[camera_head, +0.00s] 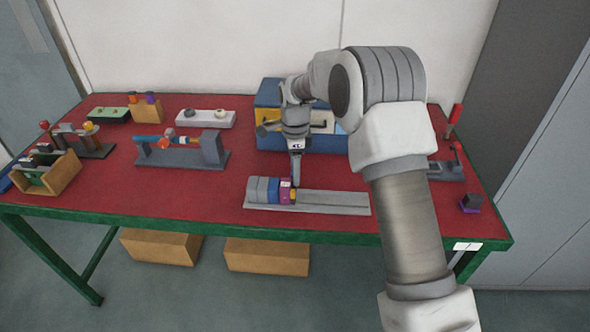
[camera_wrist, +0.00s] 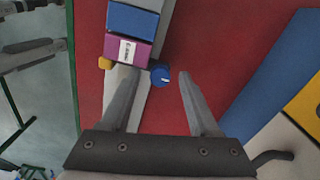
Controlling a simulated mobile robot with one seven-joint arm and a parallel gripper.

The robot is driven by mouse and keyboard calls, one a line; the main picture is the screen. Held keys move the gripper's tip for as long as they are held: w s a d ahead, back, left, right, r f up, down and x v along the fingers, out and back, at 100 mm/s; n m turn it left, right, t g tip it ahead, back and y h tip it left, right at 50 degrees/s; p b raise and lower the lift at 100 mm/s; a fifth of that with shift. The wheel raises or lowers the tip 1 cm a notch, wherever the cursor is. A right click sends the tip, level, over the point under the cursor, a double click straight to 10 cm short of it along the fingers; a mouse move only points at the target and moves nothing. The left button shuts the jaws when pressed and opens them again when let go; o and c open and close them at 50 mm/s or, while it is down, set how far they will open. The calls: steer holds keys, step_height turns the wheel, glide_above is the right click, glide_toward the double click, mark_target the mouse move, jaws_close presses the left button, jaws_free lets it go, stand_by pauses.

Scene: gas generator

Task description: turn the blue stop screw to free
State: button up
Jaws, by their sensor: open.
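The blue stop screw (camera_wrist: 160,76) is a small round blue knob with a white mark, beside the purple block (camera_wrist: 125,50) on the grey rail fixture (camera_head: 335,203). In the wrist view it lies between my gripper's fingertips (camera_wrist: 161,72). My gripper is open, and I cannot tell whether either finger touches the screw. In the head view my gripper (camera_head: 296,180) points down close behind the purple block (camera_head: 285,185); the blue screw cannot be made out there. A yellow knob (camera_wrist: 105,62) sits on the block's opposite side.
A blue box (camera_head: 270,95) with a yellow panel stands behind my gripper. A grey stand with a blue cylinder (camera_head: 150,142) is to the left. A red-handled device (camera_head: 447,165) is at the right. Red tabletop is clear in front of the left stand.

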jaws_close()
steer(key=shift+n, duration=0.3)
stand_by(0.3)
steer(key=n+p, duration=0.1)
steer(key=n, duration=0.3)
steer(key=shift+r+n+p, duration=0.1)
steer(key=shift+n+p, duration=0.2)
steer(key=shift+p, duration=0.05)
steer(key=n+p, duration=0.1)
steer(key=n, duration=0.9)
steer(key=shift+n+p, duration=0.4)
steer(key=shift+n, duration=2.1)
